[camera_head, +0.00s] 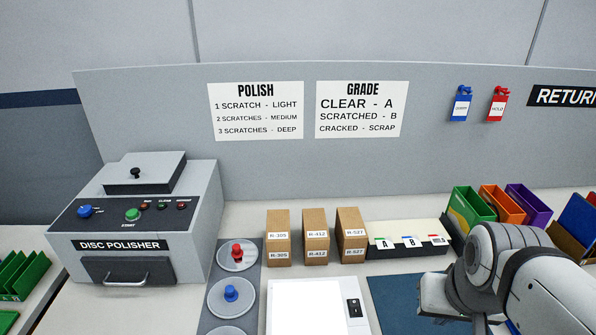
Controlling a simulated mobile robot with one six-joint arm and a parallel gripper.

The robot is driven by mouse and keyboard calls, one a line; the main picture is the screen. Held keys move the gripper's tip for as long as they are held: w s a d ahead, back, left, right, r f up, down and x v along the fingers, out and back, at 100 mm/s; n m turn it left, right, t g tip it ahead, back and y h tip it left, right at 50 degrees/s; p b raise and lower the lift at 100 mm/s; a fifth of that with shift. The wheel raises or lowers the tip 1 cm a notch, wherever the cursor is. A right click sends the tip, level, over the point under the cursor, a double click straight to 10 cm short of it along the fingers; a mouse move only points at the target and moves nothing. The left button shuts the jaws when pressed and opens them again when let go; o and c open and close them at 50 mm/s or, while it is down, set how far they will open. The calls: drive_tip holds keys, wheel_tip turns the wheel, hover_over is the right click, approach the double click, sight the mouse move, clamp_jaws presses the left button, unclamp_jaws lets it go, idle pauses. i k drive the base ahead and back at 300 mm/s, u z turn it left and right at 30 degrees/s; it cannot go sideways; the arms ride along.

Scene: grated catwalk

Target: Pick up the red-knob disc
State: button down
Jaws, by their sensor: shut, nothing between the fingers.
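The red-knob disc (236,261) is a pale round disc with a red knob standing up from its middle. It lies on a grey strip (252,284) to the right of the disc polisher, behind a disc with a blue knob (230,303). My gripper (436,319) is at the lower right, partly cut by the bottom edge. It is shut and empty, well to the right of the red-knob disc and apart from it. My arm hides part of the counter there.
The disc polisher (130,240) stands left of the discs. Several brown boxes (316,236) and a light panel (305,308) are right of them. A tray marked A and B (400,255) and coloured bins (500,204) stand further right. A third disc (227,330) is cut off below.

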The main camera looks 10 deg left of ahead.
sight(236, 255)
drive_tip(key=u, duration=1.8)
drive_tip(key=i, duration=0.2)
drive_tip(key=z, duration=0.55)
